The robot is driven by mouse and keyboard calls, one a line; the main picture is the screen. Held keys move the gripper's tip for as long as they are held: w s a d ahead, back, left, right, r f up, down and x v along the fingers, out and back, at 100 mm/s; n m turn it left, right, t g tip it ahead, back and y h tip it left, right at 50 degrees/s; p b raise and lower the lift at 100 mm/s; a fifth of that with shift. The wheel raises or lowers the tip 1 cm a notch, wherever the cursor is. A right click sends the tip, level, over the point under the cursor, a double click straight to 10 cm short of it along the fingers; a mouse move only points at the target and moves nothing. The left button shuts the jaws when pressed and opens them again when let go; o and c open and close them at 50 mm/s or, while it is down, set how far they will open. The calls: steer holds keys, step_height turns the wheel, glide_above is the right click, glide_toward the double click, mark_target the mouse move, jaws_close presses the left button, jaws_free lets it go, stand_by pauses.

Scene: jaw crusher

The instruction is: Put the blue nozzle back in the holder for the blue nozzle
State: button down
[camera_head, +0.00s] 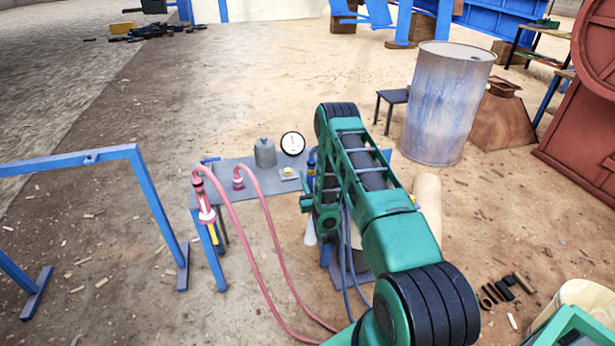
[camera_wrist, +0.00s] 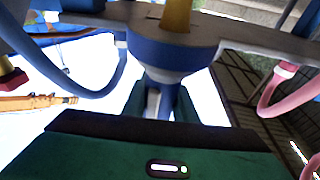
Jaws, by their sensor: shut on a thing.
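In the wrist view my gripper (camera_wrist: 160,98) is shut on the blue nozzle (camera_wrist: 170,55). Its dark green fingers close around the narrow pale part below the wide blue collar. A yellow part rises above the collar. A grey bar (camera_wrist: 80,20), perhaps the holder, crosses just behind or around the collar; I cannot tell whether the nozzle is seated in it. In the head view my arm covers the right end of the grey table, hiding most of the nozzle and its holder. A pale cone (camera_head: 310,237) shows below my gripper.
The grey table (camera_head: 215,172) carries a grey canister (camera_head: 265,153), a round gauge (camera_head: 292,143) and a yellow button box (camera_head: 289,174). A blue frame (camera_head: 150,190) stands left; a drum (camera_head: 440,110) stands behind right.

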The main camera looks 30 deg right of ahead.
steer(key=shift+f, duration=0.15)
steer(key=c, duration=1.4)
jaws_free()
steer(key=shift+o, duration=0.2)
